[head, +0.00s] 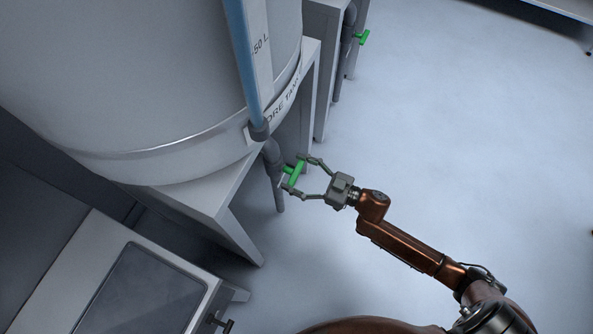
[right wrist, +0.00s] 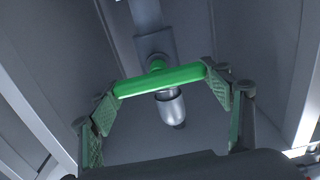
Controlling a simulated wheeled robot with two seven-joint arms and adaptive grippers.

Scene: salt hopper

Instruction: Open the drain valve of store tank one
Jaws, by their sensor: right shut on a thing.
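The store tank (head: 150,75) is a large grey cylinder at the upper left of the head view, with a partly hidden label and a blue sight tube. Its drain valve has a green T-handle (head: 294,174) on a grey pipe below the tank edge. My right gripper (head: 296,175) reaches in from the right, with a finger at each end of the handle. In the right wrist view the green handle (right wrist: 160,81) runs crosswise, slightly tilted, between the finger pads, which touch its ends. A silver spout shows behind it. My left gripper is not in view.
A second green valve handle (head: 363,37) is on a pipe farther back by another stand. A grey cabinet with a dark glass panel (head: 141,293) stands at the lower left. The pale floor (head: 460,130) to the right is clear.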

